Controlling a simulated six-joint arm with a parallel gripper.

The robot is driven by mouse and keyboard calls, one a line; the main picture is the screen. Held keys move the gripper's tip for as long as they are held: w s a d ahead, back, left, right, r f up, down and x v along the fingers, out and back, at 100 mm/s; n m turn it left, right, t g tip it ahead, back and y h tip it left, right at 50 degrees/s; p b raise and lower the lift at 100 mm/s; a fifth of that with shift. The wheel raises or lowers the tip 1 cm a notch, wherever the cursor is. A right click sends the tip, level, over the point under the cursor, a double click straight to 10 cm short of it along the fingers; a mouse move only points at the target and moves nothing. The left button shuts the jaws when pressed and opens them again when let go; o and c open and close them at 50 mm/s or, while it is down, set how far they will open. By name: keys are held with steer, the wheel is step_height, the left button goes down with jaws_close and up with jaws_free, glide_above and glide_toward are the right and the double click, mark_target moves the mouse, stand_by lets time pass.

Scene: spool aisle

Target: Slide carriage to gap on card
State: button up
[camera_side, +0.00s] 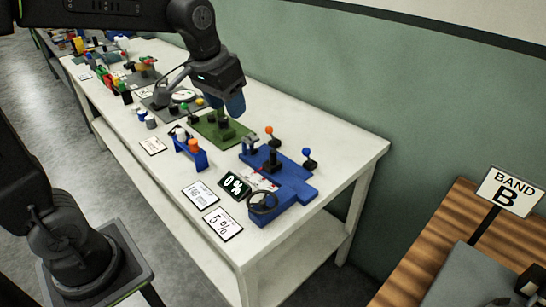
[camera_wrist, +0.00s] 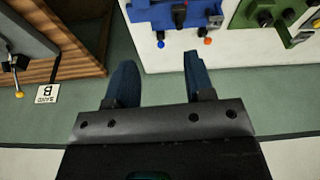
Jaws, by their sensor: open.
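A blue fixture (camera_side: 293,180) sits near the table's right end, with a dark upright block (camera_side: 272,160), likely the carriage, and a black handwheel (camera_side: 263,202). A display (camera_side: 235,186) beside it reads "0%". A white card (camera_side: 222,224) in front reads "5%"; another card (camera_side: 200,194) has print too small to read fully. My gripper (camera_side: 236,104) is open and empty, above and behind the fixtures. In the wrist view its two blue fingers (camera_wrist: 158,78) are apart, and part of the blue fixture (camera_wrist: 150,14) shows at the top edge.
An orange-knobbed lever (camera_side: 270,131) and a blue-knobbed lever (camera_side: 308,153) stand along the fixture's back. A green fixture (camera_side: 222,128) is to its left. A green wall (camera_side: 420,130) is behind. A wooden bench (camera_side: 416,272) with a "BAND B" sign (camera_side: 511,191) stands right.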

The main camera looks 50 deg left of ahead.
steer(key=w+a+f+g, duration=0.25)
steer(key=w+f, duration=0.25)
steer(key=w, duration=0.5)
steer(key=n, duration=0.1)
glide_above(274, 151)
step_height(274, 151, down, 7)
steer(key=shift+g, duration=0.35)
step_height(274, 151, down, 14)
steer(key=shift+a+r, duration=0.1)
steer(key=shift+c, duration=0.4)
jaws_close()
